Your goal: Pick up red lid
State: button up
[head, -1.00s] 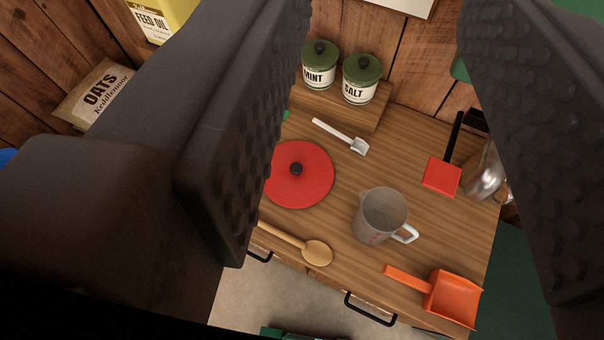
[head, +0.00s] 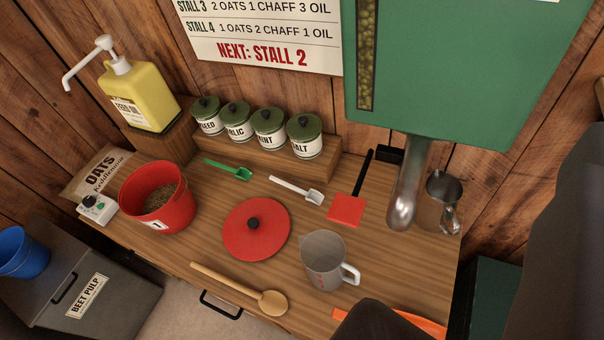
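The red lid (head: 257,230) is a flat round disc with a black knob at its centre. It lies flat on the wooden counter (head: 345,188), between the red bucket and the grey measuring jug, with nothing touching its knob. Dark parts of my gripper (head: 560,250) show at the right edge and bottom of the view, well to the right of the lid and apart from it. The fingertips are cut off by the frame, so its opening is hidden.
Around the lid stand a red bucket (head: 160,200) at left, a measuring jug (head: 327,262) at right and a wooden spoon (head: 245,290) in front. Behind are a green scoop (head: 229,170), a white scoop (head: 298,190) and a canister shelf (head: 240,148). A green dispenser (head: 460,70) overhangs the back right.

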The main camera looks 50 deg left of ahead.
aim_at(257, 228)
jog(key=z, duration=1.6)
jog(key=k, duration=2.3)
jog(key=u, duration=1.55)
jog(key=i, duration=1)
jog(key=z, duration=0.05)
